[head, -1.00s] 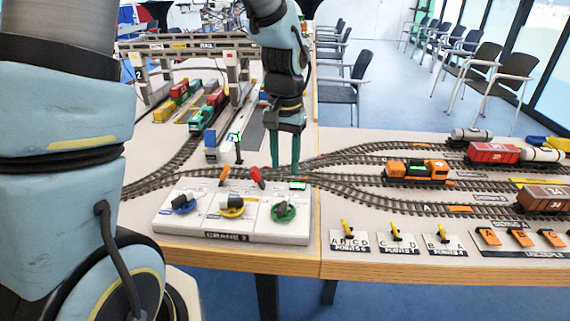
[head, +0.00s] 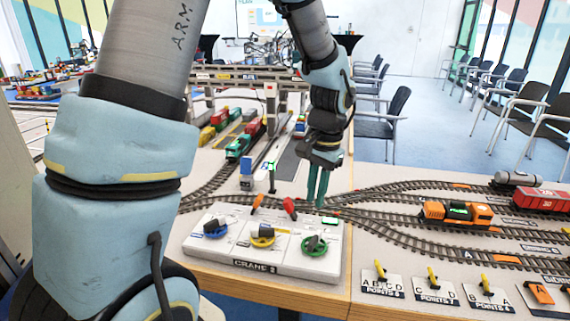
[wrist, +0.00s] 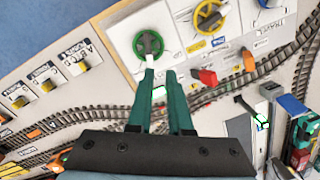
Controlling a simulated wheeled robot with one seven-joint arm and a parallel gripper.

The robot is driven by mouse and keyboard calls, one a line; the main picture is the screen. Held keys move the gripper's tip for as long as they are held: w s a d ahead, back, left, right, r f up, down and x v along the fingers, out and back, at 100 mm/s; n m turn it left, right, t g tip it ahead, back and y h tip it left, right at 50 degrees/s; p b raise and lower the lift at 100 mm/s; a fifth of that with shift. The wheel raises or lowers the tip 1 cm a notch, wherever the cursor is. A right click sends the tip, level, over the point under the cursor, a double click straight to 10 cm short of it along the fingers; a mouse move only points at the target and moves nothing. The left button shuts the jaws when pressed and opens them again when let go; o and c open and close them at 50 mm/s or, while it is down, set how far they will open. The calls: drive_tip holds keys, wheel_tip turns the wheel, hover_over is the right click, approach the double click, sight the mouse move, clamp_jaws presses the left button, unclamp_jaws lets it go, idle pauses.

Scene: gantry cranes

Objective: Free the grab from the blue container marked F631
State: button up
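My gripper (head: 317,203) points down, fingers a little apart, near the back right corner of a white control panel (head: 205,248) marked CRANE. In the wrist view its fingertips (wrist: 159,72) are beside the green dial (wrist: 148,43), with nothing between them that I can make out as held. The panel also has a yellow dial (head: 262,238), a blue dial (head: 214,229), an orange lever (head: 257,202) and a red lever (head: 290,206). A gantry crane (head: 271,100) stands behind. I cannot make out the grab or the marking F631.
Rail tracks (head: 410,232) run behind and right of the panel. An orange locomotive (head: 455,213) and a red wagon (head: 540,200) stand on them. Points switches (head: 432,280) line the front right edge.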

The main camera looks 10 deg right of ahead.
sight(256, 205)
drive_tip(key=w+m, duration=0.1)
drive_tip(key=w+f+m+y+b, duration=0.1)
drive_tip(key=m, duration=0.1)
drive_tip(key=w+a+f+m+y, duration=0.1)
drive_tip(key=shift+w+m+t+b, duration=0.3)
drive_tip(key=shift+w+m+b, duration=0.05)
drive_tip(key=shift+m+b, duration=0.05)
clamp_jaws()
drive_tip(key=w+a+r+m+t+y+b, duration=0.1)
drive_tip(key=w+m+t+y+b, duration=0.1)
drive_tip(key=w+m, duration=0.4)
drive_tip(key=shift+w+a+m+y, duration=0.35)
drive_tip(key=shift+m+y, duration=0.25)
drive_tip(key=shift+y, duration=0.3)
drive_tip(key=x, duration=0.5)
drive_tip(key=p+x, duration=0.1)
drive_tip(key=x, duration=0.4)
drive_tip(key=shift+w, duration=0.2)
drive_tip(key=shift+r+p, duration=0.15)
drive_tip(key=shift+p, duration=0.15)
drive_tip(key=shift+a+r+p, duration=0.15)
drive_tip(key=shift+r+p, duration=0.05)
drive_tip(key=shift+p, duration=0.2)
drive_tip(key=shift+w+h, duration=0.1)
drive_tip(key=shift+h, duration=0.2)
